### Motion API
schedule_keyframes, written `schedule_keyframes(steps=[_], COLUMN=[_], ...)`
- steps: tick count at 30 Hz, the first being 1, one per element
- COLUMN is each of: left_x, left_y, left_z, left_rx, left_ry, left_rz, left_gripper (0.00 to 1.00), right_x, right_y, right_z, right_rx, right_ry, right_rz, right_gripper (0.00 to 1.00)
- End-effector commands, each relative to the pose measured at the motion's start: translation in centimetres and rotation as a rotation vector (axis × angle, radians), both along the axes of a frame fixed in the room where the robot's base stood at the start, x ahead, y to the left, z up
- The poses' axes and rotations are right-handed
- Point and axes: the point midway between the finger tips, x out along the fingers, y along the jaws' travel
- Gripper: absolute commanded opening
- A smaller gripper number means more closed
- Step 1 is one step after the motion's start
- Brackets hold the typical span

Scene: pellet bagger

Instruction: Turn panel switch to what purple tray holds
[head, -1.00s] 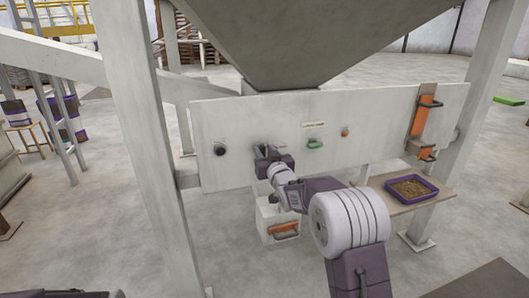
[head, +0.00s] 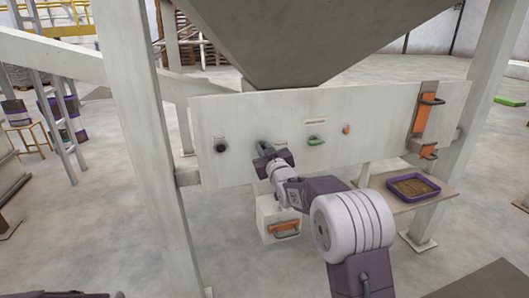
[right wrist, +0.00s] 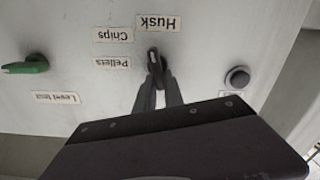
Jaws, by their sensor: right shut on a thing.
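The panel switch (right wrist: 153,62) is a dark knob with a pale mark, seen upside down in the right wrist view. Labels around it read Husk (right wrist: 159,22), Chips (right wrist: 113,35) and Pellets (right wrist: 113,63). Its mark seems to point toward the Husk side. My right gripper (right wrist: 158,80) is shut on the knob; in the head view the gripper (head: 268,156) hides it. The purple tray (head: 422,197) sits on a shelf at right and holds loose brown-tan material (head: 412,187); its exact kind is too small to tell. My left gripper is not in view.
A drawer box (head: 265,212) stands below. A frame post (head: 150,150) rises at left.

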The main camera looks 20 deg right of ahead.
Motion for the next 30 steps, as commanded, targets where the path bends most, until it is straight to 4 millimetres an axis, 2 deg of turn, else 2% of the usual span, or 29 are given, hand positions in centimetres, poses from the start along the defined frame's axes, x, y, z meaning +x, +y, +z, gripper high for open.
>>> schedule_keyframes(steps=[3, 15, 30], left_x=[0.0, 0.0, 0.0], left_y=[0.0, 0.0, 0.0], left_z=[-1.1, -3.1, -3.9], left_rx=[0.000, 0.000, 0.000], left_ry=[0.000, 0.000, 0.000], left_rz=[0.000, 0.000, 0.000], left_gripper=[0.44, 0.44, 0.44], right_x=[0.0, 0.0, 0.0], right_y=[0.2, 0.7, 0.9], right_z=[-0.4, -0.6, -0.6], right_rx=[-0.098, -0.390, -0.526], right_ry=[-0.004, -0.013, -0.017], right_rz=[0.000, 0.001, 0.001], right_gripper=[0.00, 0.00, 0.00])
